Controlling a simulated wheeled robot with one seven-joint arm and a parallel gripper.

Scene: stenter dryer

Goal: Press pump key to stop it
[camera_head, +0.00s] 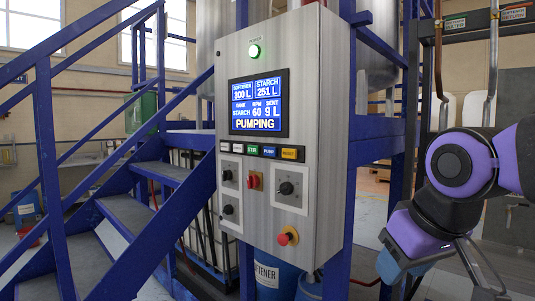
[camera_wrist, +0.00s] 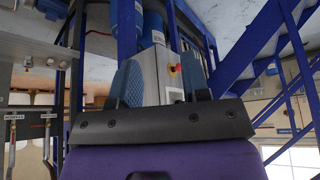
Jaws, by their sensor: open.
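The pump key (camera_head: 270,152) is a blue key marked PUMP in the row under the screen of the grey control cabinet (camera_head: 312,150). The pump key cannot be made out in the wrist view.
Below are a red switch (camera_head: 254,180), a black knob (camera_head: 287,188) and a red stop button (camera_head: 287,236). Blue stairs (camera_head: 120,210) stand left. A blue post (camera_head: 345,240) stands behind the cabinet.

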